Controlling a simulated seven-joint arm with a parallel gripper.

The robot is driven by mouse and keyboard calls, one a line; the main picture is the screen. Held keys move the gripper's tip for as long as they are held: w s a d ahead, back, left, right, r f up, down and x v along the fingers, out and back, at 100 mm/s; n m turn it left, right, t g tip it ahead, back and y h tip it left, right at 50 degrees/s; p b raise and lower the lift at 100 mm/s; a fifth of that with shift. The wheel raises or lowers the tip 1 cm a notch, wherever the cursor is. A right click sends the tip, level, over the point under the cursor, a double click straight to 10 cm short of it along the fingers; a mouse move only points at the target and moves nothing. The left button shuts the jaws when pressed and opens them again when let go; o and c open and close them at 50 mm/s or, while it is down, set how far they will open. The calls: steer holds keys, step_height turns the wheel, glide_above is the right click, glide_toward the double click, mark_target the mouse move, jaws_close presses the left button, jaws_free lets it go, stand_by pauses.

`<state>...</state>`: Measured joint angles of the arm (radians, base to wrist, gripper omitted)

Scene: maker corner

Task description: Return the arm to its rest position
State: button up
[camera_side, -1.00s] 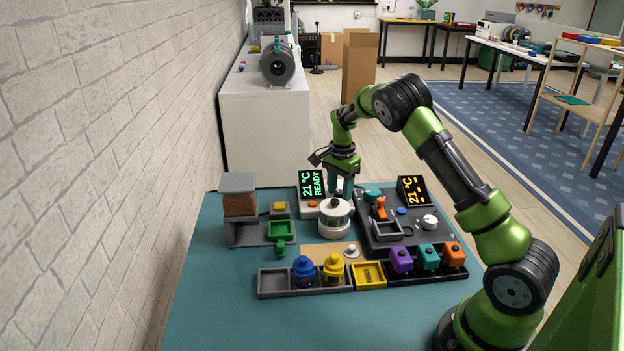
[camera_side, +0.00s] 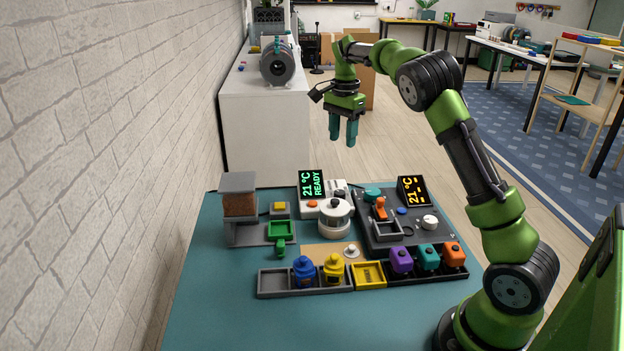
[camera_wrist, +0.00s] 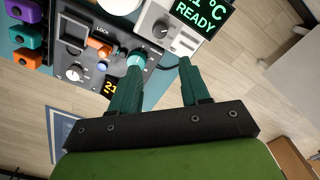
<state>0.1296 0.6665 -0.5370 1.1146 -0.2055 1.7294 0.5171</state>
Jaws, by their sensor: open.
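My gripper (camera_side: 343,140) is raised well above the table in the side view, its two teal fingers apart and pointing down with nothing between them. In the wrist view the fingers (camera_wrist: 160,68) are also spread and empty. My arm arches from its base at the lower right up and over toward the back of the table. The gripper touches nothing. Below it on the teal table (camera_side: 210,325) stand a white round pot (camera_side: 334,222) and a white device with a green display (camera_side: 312,184) reading 21 °C READY.
A grey panel (camera_side: 365,235) with an orange lever and amber display stands right of the pot. A hopper (camera_side: 239,203) and green scoop (camera_side: 280,232) are at left. A front rack (camera_side: 270,281) holds several coloured containers. A brick wall (camera_side: 80,170) borders the left; air around the gripper is free.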

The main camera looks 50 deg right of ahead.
steer(key=shift+r, duration=0.2)
steer(key=s+a+r+n+t+y, duration=0.1)
steer(key=s+a+r+n+t, duration=0.1)
steer(key=s+a+n, duration=0.5)
steer(key=s+a+r+n+t+y, duration=0.1)
steer(key=s+a+n+t, duration=0.4)
steer(key=s+a, duration=1.1)
steer(key=a+r+n, duration=0.1)
steer(key=n, duration=0.2)
steer(key=shift+a, duration=0.25)
